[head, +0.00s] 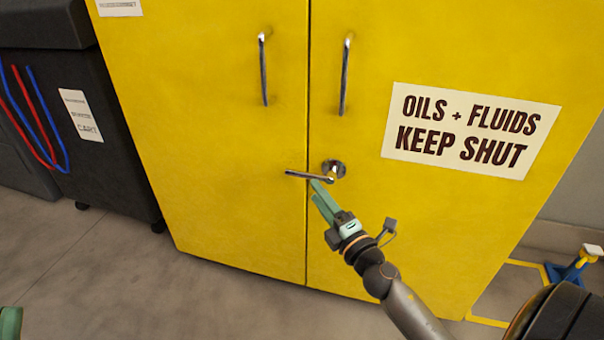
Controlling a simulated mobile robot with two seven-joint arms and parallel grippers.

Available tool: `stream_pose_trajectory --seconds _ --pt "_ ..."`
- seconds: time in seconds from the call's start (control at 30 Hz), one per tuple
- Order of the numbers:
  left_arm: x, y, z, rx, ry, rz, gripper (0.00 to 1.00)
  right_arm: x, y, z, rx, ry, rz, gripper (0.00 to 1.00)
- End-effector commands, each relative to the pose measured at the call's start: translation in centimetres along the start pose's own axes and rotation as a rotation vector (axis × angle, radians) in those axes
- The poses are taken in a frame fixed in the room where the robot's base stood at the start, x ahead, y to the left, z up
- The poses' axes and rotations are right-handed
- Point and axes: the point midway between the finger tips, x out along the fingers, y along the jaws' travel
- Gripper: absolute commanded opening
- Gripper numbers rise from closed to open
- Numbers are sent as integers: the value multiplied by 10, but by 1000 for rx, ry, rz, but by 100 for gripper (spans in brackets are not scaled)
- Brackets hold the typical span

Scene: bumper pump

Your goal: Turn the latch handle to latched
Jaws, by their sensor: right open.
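The latch handle (305,175) is a metal lever on a round base on the right door of the yellow cabinet (220,190). It points left, about level, and its end reaches across the seam onto the left door. My right gripper (318,190) is open, with its green fingers just below the lever near its pivot. I cannot tell whether the fingers touch the lever. A small green piece at the bottom left corner (10,322) seems to be part of my left gripper; its fingertips are out of frame.
Two vertical pull handles, left (263,70) and right (344,76), stick out from the doors above. A sign (470,130) is on the right door. A black cart (100,120) with red and blue hoses stands left. A blue stand (575,268) is at lower right.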

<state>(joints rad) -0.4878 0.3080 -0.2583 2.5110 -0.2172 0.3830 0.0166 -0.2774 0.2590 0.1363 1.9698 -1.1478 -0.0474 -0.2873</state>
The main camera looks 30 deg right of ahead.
Motion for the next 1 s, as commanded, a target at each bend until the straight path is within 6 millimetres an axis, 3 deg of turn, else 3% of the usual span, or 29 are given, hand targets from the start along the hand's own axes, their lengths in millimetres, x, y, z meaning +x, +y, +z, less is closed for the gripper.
stream_pose_trajectory --seconds 0.2,0.4,0.6,0.9,1.0 --pt "2 -2 -3 -2 2 -2 0 41 1 0 -1 0 3 51" --pt "2 -2 -3 -3 2 -2 0 67 0 0 2 -1 2 51" --pt "2 -2 -3 -2 2 -2 0 78 0 0 2 -1 0 51" --pt "2 -2 -3 -2 2 -2 0 79 -1 0 2 -1 0 51" --pt "2 -2 -2 -2 1 -2 0 79 -1 0 2 -1 0 40"
